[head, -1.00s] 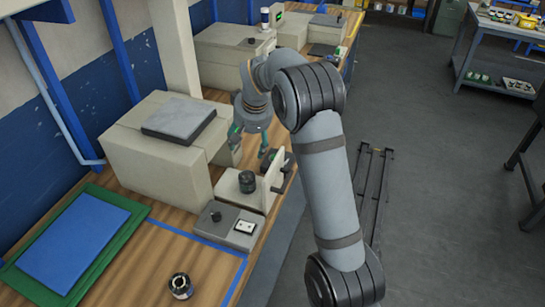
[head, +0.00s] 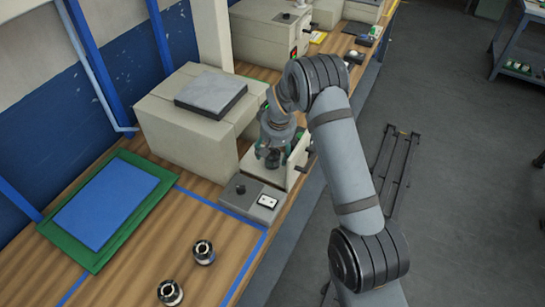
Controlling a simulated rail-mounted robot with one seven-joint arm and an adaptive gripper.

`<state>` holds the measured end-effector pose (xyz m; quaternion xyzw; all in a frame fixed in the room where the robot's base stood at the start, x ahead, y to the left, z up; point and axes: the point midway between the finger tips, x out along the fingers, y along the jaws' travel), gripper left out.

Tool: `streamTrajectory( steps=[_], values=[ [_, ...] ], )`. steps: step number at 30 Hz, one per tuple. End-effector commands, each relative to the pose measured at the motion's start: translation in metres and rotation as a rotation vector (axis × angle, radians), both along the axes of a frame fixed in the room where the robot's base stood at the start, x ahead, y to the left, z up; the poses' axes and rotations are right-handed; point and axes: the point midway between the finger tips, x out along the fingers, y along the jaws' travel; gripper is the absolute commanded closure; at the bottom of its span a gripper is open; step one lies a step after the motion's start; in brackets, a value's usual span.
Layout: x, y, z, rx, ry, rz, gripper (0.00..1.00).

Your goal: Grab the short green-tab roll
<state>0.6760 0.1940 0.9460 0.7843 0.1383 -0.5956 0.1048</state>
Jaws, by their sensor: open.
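Two small rolls with dark cores and pale bodies stand on the wooden bench, one (head: 203,252) farther back and one (head: 170,292) closer to the front edge of the picture. I cannot make out a green tab on either. My gripper (head: 273,157) is open, pointing down over the beige machine's front platform. Its fingers appear on either side of a dark cylinder (head: 271,158) on that platform. Whether they touch it is not clear, and the arm and gripper partly hide it.
A grey control box (head: 250,197) sits in front of the platform. The beige machine (head: 195,125) stands behind it at the left. A blue sheet on a green mat (head: 60,221) lies at the left. Blue tape (head: 215,204) marks the bench, whose front middle is mostly clear.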

Motion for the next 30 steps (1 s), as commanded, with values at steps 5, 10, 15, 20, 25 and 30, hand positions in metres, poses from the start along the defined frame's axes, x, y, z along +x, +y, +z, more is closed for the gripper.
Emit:
streamTrajectory(
  steps=[5, 10, 15, 20, 25, 30],
  values=[
    [0.006, 0.002, -0.022, -0.001, 0.002, 0.001, 0.36],
    [0.009, 0.003, -0.032, 0.0, 0.0, 0.0, 0.36],
    [0.009, 0.003, -0.033, 0.0, 0.0, 0.0, 0.36],
    [0.008, 0.003, -0.033, 0.0, 0.0, 0.0, 0.44],
    [0.008, 0.003, -0.033, 0.0, 0.0, 0.001, 0.54],
    [0.008, 0.003, -0.032, 0.0, 0.0, 0.001, 0.64]
  ],
)
